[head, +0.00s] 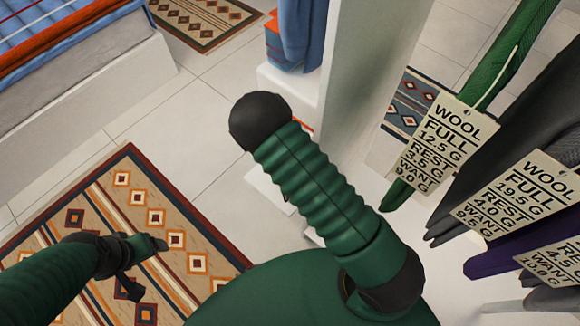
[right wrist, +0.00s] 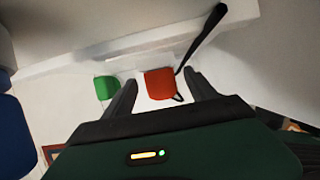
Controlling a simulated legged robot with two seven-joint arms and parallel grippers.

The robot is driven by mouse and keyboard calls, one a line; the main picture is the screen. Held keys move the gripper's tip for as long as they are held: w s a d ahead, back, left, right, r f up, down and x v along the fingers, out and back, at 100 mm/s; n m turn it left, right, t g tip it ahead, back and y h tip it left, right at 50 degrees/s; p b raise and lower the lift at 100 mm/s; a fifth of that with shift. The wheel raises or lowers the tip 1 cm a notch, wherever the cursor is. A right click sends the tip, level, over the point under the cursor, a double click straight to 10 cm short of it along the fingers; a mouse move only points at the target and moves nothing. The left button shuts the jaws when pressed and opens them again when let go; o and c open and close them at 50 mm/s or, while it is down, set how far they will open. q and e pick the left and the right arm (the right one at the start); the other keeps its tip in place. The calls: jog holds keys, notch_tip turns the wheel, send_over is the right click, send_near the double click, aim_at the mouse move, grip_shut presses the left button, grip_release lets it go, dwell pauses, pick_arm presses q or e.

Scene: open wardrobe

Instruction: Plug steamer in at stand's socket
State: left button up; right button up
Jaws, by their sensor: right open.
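My right gripper (right wrist: 160,98) is open in the right wrist view, its two dark fingers apart. A red block-like thing (right wrist: 158,83) shows between the fingers, with a small dark loop at its lower right. I cannot tell if it is the steamer's plug or touches the fingers. A green block-like thing (right wrist: 105,88) sits beside the left finger. A dark rod (right wrist: 203,38) slants down toward the red thing. My left gripper (head: 145,268) is over the patterned rug and looks open and empty. In the head view my right arm hides its gripper. I cannot make out the steamer or socket for certain.
Dark and green garments with paper tags (head: 450,130) hang at the right. A pale upright panel (head: 370,80) stands behind my right arm. A patterned rug (head: 130,200) lies at lower left. A pale bench (head: 85,85) is at upper left. White floor tiles (head: 190,120) are clear.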

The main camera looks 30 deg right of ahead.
jog(key=p+v, duration=0.5)
jog(key=v, duration=1.1)
jog(key=shift+s, duration=0.1)
